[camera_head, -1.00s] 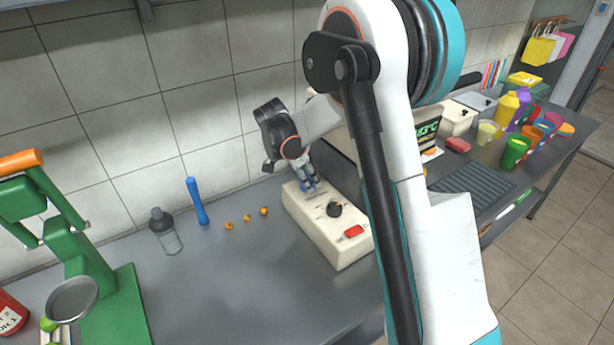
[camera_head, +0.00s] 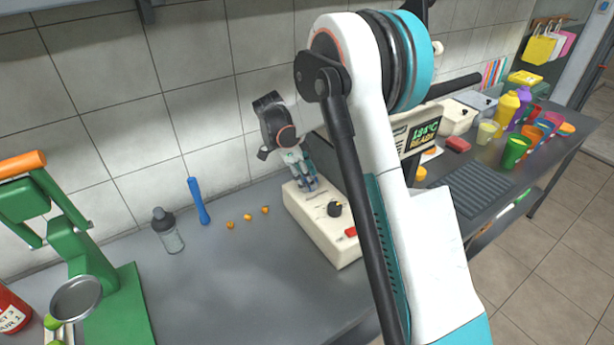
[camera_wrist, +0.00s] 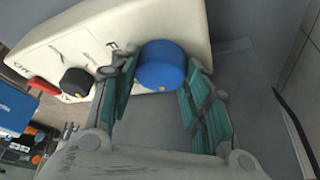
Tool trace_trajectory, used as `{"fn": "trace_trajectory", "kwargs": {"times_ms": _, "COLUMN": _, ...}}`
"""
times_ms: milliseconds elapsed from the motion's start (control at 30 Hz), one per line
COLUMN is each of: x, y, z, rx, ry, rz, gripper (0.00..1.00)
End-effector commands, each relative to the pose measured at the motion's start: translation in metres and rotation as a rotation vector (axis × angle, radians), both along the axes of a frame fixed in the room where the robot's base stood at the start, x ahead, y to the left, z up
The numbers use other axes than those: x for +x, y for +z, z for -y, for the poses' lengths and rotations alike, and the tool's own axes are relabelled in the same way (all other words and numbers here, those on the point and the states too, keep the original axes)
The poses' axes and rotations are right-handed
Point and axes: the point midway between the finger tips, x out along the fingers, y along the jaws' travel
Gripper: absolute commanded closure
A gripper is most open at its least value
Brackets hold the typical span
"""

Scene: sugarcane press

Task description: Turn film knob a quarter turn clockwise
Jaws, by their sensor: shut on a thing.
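The cream control box (camera_head: 325,240) stands on the counter near the wall. In the wrist view, a blue knob (camera_wrist: 162,62) sits at the box's edge, beside a partly hidden label that seems to start with "F". My gripper (camera_wrist: 160,88) has its two teal-padded fingers on either side of the blue knob and is shut on it. A yellow mark shows on the knob's lower rim. In the head view, my gripper (camera_head: 308,184) points down at the far end of the box and hides the blue knob.
A black knob (camera_head: 335,208) and a red switch (camera_head: 350,231) are on the same box. A blue rod (camera_head: 198,202), shaker bottle (camera_head: 168,232) and green press (camera_head: 115,300) stand left. Counter in front of the bottle is clear.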

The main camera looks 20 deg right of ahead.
Motion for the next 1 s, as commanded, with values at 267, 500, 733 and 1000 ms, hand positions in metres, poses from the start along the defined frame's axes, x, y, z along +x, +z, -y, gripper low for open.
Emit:
{"fn": "trace_trajectory", "kwargs": {"times_ms": 267, "x": 0.0, "y": -0.001, "z": -0.001, "rx": 0.002, "ry": 0.001, "rz": 0.0, "gripper": 0.8}}
{"fn": "trace_trajectory", "kwargs": {"times_ms": 500, "x": 0.0, "y": 0.0, "z": -0.001, "rx": 0.001, "ry": 0.001, "rz": 0.0, "gripper": 0.36}}
{"fn": "trace_trajectory", "kwargs": {"times_ms": 733, "x": 0.0, "y": 0.001, "z": -0.001, "rx": 0.001, "ry": 0.001, "rz": 0.0, "gripper": 0.36}}
{"fn": "trace_trajectory", "kwargs": {"times_ms": 1000, "x": 0.005, "y": 0.033, "z": -0.013, "rx": 0.001, "ry": 0.003, "rz": 0.0, "gripper": 0.36}}
